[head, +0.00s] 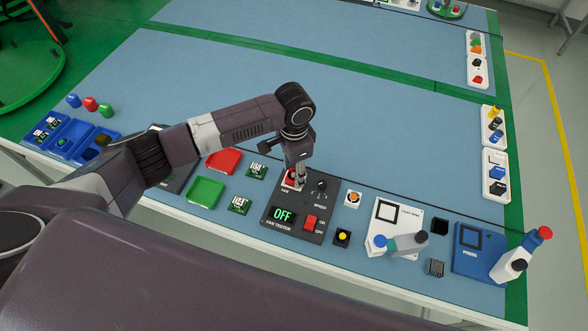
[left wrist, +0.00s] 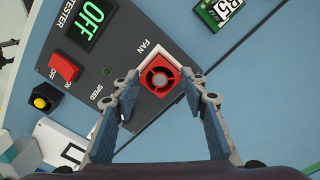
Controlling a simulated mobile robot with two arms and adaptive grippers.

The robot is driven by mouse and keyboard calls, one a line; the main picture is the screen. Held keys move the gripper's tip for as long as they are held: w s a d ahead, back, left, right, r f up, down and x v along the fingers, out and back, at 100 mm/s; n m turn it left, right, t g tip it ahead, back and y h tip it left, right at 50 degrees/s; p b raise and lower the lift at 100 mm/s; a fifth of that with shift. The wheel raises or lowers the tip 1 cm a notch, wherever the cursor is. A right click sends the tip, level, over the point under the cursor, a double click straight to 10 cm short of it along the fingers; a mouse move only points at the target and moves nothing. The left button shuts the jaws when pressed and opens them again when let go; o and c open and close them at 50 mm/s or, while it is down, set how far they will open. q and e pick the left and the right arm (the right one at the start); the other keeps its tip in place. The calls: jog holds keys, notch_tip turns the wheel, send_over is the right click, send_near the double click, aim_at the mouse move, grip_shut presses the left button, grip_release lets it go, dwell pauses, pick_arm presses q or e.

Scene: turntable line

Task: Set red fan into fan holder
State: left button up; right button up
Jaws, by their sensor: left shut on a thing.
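The red fan (left wrist: 160,77) is square with a dark round middle. It sits between the fingers of my left gripper (left wrist: 168,92), which is shut on it. The white fan holder (left wrist: 149,54) shows at the fan's edge, on the dark fan tester panel (left wrist: 107,72). In the head view my left gripper (head: 299,178) reaches down over the panel (head: 276,234), and the fan (head: 290,178) is partly hidden by it. The fan is over the holder; I cannot tell whether it is fully seated. My right gripper is not in view.
The tester's display (head: 282,215) reads OFF beside a red switch (head: 310,222). Green circuit boards (head: 240,205), a red tray (head: 223,161) and a green tray (head: 206,191) lie left of it. A yellow button (head: 342,237) is at right.

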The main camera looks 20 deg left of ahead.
pick_arm(q)
jog(key=o, duration=1.3)
notch_tip(320, 180, up, 12)
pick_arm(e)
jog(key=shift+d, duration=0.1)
